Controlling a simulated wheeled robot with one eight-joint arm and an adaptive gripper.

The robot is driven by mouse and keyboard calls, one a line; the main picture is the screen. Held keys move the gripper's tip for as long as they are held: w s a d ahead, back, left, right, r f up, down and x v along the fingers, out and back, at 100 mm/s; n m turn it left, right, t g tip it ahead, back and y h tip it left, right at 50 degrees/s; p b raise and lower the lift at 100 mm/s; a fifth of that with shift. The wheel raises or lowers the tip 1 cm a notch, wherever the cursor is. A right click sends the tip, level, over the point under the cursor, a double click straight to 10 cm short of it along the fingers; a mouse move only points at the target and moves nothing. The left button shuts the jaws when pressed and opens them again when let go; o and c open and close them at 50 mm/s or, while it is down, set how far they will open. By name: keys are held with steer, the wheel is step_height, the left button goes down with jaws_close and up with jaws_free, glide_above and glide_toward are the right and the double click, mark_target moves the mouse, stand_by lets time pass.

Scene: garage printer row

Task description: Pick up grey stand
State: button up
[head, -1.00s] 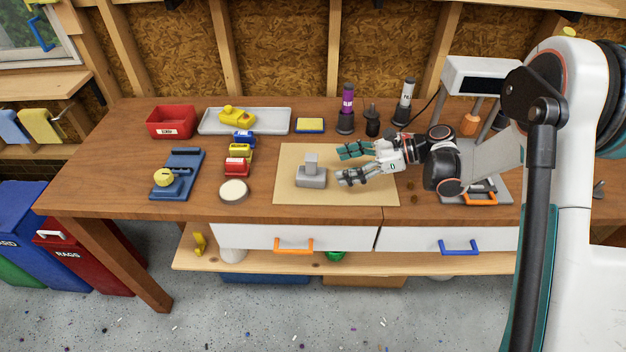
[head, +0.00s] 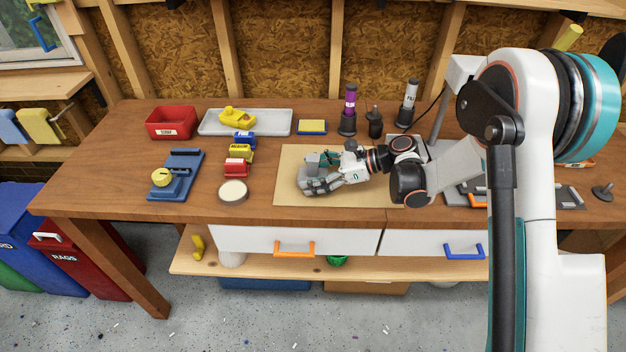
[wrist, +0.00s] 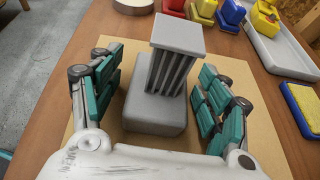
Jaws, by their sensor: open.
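The grey stand (wrist: 158,108) is upright on the tan mat (wrist: 262,150), with a block base, a ribbed neck and a flat square top. In the head view the stand (head: 312,160) is partly hidden behind my gripper (head: 318,173). In the wrist view my gripper (wrist: 160,95) is open, with one teal-padded finger to the left of the stand and one to the right. Gaps show between the pads and the stand on both sides. The stand rests on the mat.
Left of the mat (head: 285,190) are a round white-topped disc (head: 233,191) and small red (head: 236,167), yellow and blue blocks. Behind stand a grey tray (head: 270,122), a yellow-blue sponge (head: 312,127) and dark bottles. The mat's right part is under my arm.

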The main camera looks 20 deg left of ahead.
steer(key=c, duration=1.2)
steer(key=shift+r, duration=0.1)
